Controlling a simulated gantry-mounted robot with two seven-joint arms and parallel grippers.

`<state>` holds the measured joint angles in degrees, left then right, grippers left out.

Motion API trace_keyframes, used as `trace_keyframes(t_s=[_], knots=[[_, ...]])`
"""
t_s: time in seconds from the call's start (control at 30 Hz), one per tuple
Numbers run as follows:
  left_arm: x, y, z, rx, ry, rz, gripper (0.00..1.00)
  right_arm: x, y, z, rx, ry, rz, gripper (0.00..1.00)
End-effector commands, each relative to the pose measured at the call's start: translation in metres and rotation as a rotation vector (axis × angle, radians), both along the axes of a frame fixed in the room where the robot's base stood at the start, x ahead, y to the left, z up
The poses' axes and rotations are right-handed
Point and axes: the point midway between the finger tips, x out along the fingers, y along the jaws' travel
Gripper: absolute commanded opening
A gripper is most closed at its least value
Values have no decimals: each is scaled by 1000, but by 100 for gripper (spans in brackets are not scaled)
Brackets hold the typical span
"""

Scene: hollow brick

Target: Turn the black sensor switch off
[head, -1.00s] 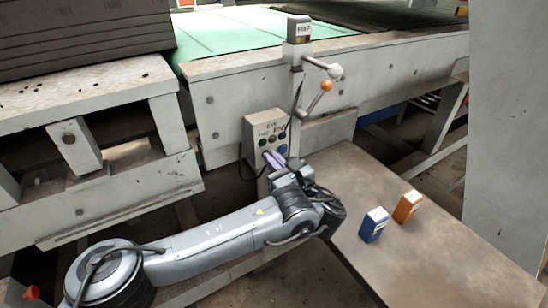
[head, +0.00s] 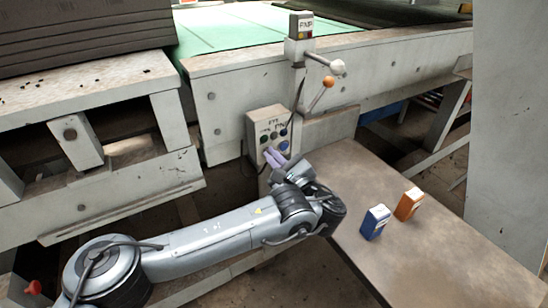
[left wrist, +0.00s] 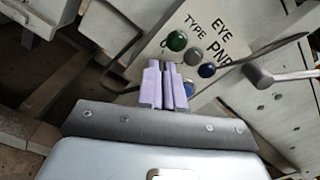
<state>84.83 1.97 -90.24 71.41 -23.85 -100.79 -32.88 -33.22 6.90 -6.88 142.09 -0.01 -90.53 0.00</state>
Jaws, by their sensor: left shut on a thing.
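The grey control box (head: 262,124) with coloured buttons stands on the machine's side, and it also shows in the left wrist view (left wrist: 229,22) with "EYE" lettering. My left gripper (head: 272,156) is at the lower part of the box face. Its two purple fingers (left wrist: 166,68) are close together in the left wrist view, just below the green button (left wrist: 177,41). They are shut on a small dark thing at their tips, which fits the black sensor switch; the fingers hide most of it, and its position cannot be told. My right gripper is not in view.
A blue button (left wrist: 188,88) sits close to the right of the fingers. An orange-knobbed lever (head: 328,82) and a white-knobbed lever (head: 337,67) stick out above the box. A blue box (head: 375,222) and an orange box (head: 409,204) stand on the brown table (head: 440,255).

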Motion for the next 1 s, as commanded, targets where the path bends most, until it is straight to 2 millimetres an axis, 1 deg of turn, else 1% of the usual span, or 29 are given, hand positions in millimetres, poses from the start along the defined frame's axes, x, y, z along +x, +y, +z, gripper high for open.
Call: trace_keyframes(t_s=[0.23, 0.27, 0.4, 0.77, 1.0], knots=[[0, 0, 2, -4, -3, 1, 0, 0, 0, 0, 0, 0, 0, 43], [0, 0, 2, -4, -3, 1, 11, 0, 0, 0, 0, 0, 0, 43], [0, 0, 1, -3, -3, 1, 32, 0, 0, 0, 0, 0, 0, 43], [-1, -1, 0, -1, -1, 0, 32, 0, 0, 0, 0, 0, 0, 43], [-7, -9, 1, -1, 1, -8, 32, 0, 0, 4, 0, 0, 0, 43]])
